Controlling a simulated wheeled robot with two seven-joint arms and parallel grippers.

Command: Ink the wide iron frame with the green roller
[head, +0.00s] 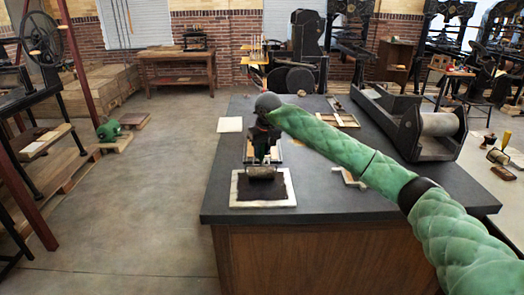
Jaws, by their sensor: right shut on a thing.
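My right gripper (263,153) reaches in over the counter and points down. It is shut on the handle of a roller (262,173), whose dark grey-green drum lies on or just above a dark ink patch with a pale border, the ink slab (291,201). Contact with the ink cannot be told. Just behind the gripper a flat frame with pale content (249,152) lies on the counter, partly hidden by gripper and arm. Another flat frame (347,120) lies farther back on the right. I cannot tell which is the wide iron frame. My left gripper is out of view.
The dark counter (224,190) has free room left of the slab. A white sheet (230,125) lies at its left edge. A large cylinder press (420,125) stands on the right.

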